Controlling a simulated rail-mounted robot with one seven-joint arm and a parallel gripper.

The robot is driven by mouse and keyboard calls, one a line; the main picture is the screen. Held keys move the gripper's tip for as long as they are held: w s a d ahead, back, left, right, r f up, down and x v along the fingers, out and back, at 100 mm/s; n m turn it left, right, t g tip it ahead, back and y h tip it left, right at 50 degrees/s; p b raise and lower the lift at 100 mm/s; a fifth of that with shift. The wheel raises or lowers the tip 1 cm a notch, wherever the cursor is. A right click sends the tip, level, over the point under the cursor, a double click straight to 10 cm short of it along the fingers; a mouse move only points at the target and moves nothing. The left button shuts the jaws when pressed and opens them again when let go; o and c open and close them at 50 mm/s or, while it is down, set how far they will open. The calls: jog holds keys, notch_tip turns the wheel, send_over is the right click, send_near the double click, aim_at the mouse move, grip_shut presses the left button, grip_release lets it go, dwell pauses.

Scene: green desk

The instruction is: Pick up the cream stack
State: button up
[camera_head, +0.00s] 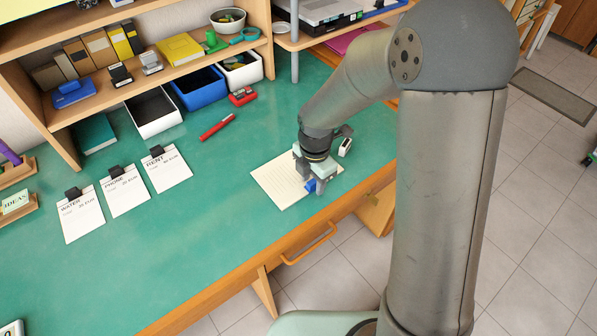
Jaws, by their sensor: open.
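The cream stack (277,184) is a lined, cream-coloured pad of paper lying flat on the green desk, near its front edge. My gripper (311,181) is over the right part of the stack, pointing down, and is open. The gripper and wrist hide part of the stack's right side. A small blue piece shows at the gripper's fingers; I cannot tell whether it belongs to the gripper or is a separate thing. I cannot tell whether the fingers touch the stack.
Three clipped bill sheets, WATER (82,215), PHONE (125,191) and RENT (167,169), lie to the left. A red pen (217,127) and a red object (242,96) lie behind. Bins (199,88) and shelves line the back.

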jog(key=shift+c, duration=0.3)
grip_shut()
jog(key=shift+r, duration=0.1)
